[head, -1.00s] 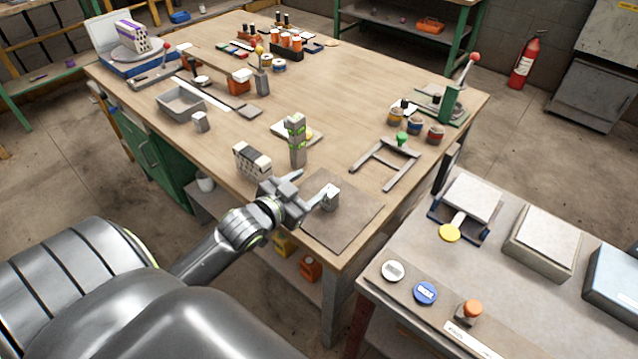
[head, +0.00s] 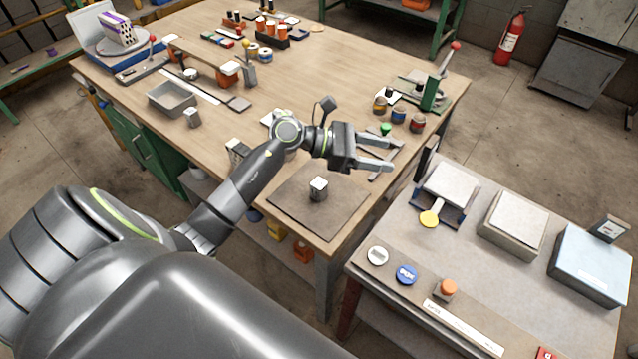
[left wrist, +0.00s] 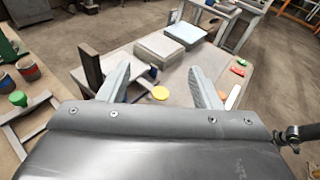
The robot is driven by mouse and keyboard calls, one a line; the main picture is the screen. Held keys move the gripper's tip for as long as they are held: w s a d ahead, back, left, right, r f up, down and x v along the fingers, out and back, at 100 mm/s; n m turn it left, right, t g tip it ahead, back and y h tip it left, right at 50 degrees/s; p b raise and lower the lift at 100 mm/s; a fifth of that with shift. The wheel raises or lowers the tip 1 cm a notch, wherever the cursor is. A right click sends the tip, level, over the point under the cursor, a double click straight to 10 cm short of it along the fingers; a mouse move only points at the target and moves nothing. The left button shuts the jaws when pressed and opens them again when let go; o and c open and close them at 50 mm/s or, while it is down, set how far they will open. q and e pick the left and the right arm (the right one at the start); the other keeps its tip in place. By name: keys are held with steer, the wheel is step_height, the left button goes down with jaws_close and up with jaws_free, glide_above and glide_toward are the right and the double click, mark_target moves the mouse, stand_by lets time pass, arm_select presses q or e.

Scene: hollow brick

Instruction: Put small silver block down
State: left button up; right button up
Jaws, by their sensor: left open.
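The small silver block (head: 319,189) stands upright on the dark square mat (head: 290,207) at the near corner of the wooden workbench. Its top looks pale. My left gripper (head: 391,155) is above the bench, beyond and to the right of the block, clear of it. Its fingers are apart and nothing is between them. In the left wrist view the two fingers (left wrist: 161,92) also show spread and empty, and the block is not seen there. My right gripper is not in view.
A grey frame (head: 385,165) with a green knob (head: 385,128) lies below my left gripper. Several small pots stand behind it. A side table (head: 470,265) on the right carries grey boxes and buttons. A grey tray (head: 172,99) sits at the bench's left.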

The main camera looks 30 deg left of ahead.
arm_select(q)
step_height(320, 180, down, 3)
steer(key=w+a+m+g+y+p, duration=0.1)
steer(key=a+m+g+y, duration=0.1)
steer(key=m+g+y, duration=0.15)
steer(key=m+g+y+p, duration=0.3)
steer(key=m+g+y, duration=0.2)
steer(key=y, duration=0.5)
glide_above(319, 182)
steer(key=shift+n+t, duration=0.25)
step_height(319, 182, down, 13)
steer(key=b, duration=1.2)
steer(key=shift+w+r, duration=0.1)
steer(key=shift+f+b, duration=0.45)
steer(key=shift+f, duration=0.25)
steer(key=shift+s+f+p, duration=0.25)
steer(key=shift+p, duration=0.1)
steer(key=shift+f+p, duration=0.35)
steer(key=shift+f, duration=1.25)
steer(key=shift+c, duration=0.2)
steer(key=shift+w, duration=0.1)
jaws_close()
